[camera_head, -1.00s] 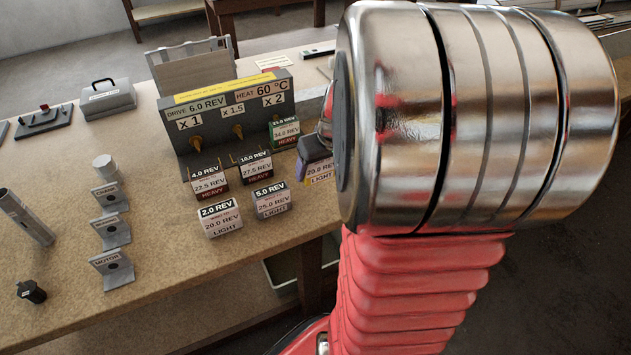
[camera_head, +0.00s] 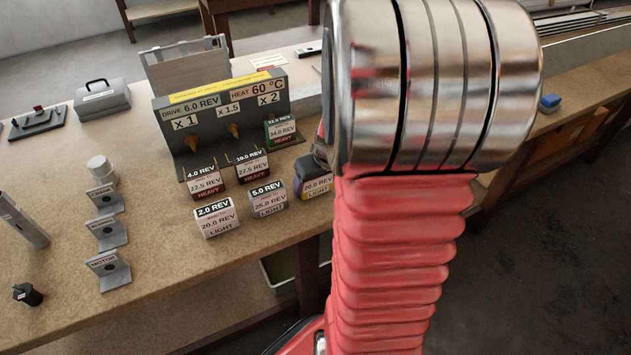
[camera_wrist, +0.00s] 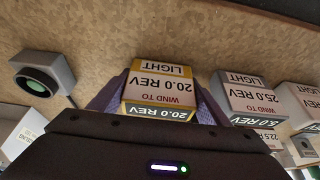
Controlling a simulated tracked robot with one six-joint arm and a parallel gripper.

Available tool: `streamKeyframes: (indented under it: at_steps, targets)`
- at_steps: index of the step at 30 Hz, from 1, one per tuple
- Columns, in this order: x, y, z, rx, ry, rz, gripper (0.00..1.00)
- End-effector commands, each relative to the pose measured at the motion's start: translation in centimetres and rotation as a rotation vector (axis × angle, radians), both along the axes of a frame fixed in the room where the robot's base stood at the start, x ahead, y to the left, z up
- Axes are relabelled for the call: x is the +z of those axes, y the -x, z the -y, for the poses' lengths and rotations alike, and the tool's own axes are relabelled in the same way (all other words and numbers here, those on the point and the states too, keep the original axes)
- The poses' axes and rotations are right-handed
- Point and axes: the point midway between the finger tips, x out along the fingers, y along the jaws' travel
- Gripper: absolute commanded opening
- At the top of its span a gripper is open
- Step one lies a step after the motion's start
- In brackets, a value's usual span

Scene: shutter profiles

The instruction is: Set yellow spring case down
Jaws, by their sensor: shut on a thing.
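The yellow spring case (camera_wrist: 160,84), labelled "WIND TO 20.0 REV LIGHT", shows upside down in the wrist view between the purple fingers of my gripper (camera_wrist: 157,100). My gripper is shut on it. In the head view the case (camera_head: 315,187) is at the right end of the row of spring cases, and my arm partly hides it and my gripper (camera_head: 314,165). The case is close to the bench top. I cannot tell whether its underside touches the bench.
Beside it stand the 5.0 REV case (camera_head: 268,199) and the 2.0 REV case (camera_head: 216,218). Other cases stand behind, before the grey drive stand (camera_head: 225,118). A grey block with a dark round lens (camera_wrist: 42,78) is at the left in the wrist view. The bench front edge is near.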

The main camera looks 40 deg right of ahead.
Motion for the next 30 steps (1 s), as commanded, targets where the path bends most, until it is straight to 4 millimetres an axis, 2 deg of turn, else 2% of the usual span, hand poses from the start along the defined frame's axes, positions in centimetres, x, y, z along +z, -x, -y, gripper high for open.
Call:
streamKeyframes:
  at_steps: [7, 8, 15, 24, 30]
  targets:
    - [-0.1, 0.0, 0.0, 0.0, 0.0, 0.001, 0.41]
    - [-0.2, 0.0, 0.0, 0.0, 0.0, 0.0, 0.71]
    - [-0.1, 0.0, 0.0, 0.0, 0.0, 0.0, 0.88]
    - [0.0, 0.0, 0.0, 0.0, 0.0, 0.001, 0.89]
    - [0.9, 0.2, -0.1, -0.001, 0.0, 0.003, 0.89]
